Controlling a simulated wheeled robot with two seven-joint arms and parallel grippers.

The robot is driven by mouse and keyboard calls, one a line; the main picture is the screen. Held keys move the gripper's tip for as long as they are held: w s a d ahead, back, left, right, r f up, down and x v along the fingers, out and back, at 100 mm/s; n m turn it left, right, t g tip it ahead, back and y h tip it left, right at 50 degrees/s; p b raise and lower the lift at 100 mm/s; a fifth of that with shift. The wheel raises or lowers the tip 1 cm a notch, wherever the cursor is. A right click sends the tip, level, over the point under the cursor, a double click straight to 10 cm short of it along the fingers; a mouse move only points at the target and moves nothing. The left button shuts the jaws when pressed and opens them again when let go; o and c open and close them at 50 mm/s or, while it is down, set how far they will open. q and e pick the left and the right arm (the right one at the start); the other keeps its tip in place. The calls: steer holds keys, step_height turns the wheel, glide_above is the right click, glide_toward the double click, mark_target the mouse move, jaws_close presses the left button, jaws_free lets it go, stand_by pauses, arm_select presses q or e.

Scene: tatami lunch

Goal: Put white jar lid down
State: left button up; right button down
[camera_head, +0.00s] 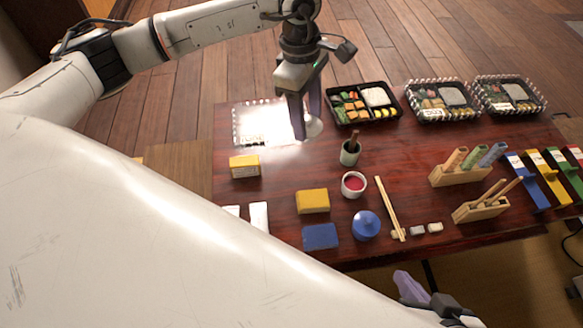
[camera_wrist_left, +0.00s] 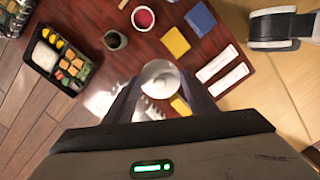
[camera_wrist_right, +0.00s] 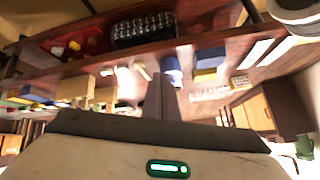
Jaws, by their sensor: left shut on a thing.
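The white jar lid (camera_head: 315,127) is a round pale disc with a knob, held between the fingers of my left gripper (camera_head: 306,122). It also shows in the left wrist view (camera_wrist_left: 160,74), between the fingertips. It is over the back left part of the dark red table; its exact height is unclear. A white open jar with red contents (camera_head: 354,185) stands nearer the front. My right gripper (camera_head: 412,287) is low in front of the table, away from the objects; its fingers (camera_wrist_right: 165,98) look closed together and empty.
A clear-lidded box (camera_head: 250,141) lies in glare just left of the lid. An open lunch box (camera_head: 377,97) is to its right, and a dark cup with a stick (camera_head: 350,153) is in front. Yellow and blue blocks and a blue lidded pot (camera_head: 365,226) stand nearer the front edge.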

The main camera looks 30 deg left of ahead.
arm_select(q)
steer(key=a+f+n+b, duration=0.1)
steer(key=f+n, duration=0.4)
steer(key=n, duration=0.1)
steer(key=w+a+f+n+t+y, duration=0.1)
steer(key=a+f+n, duration=0.1)
steer(key=f+n, duration=0.4)
steer(key=a+f+n+b, duration=0.1)
steer(key=f+n, duration=0.5)
steer(key=shift+w+a+y+b, duration=0.25)
steer(key=shift+a+y+b, duration=0.05)
steer(key=shift+b, duration=0.05)
steer(key=shift+f, duration=0.3)
steer(key=shift+f+b, duration=0.3)
steer(key=shift+f, duration=0.1)
step_height(320, 180, down, 3)
steer(key=shift+r+b, duration=0.1)
steer(key=shift+b, duration=0.55)
steer(key=shift+f, duration=0.6)
steer(key=shift+r, duration=0.1)
arm_select(e)
steer(key=a+r+y, duration=0.1)
steer(key=a+r+t+y, duration=0.1)
steer(key=a+r, duration=0.1)
steer(key=shift+w, duration=0.4)
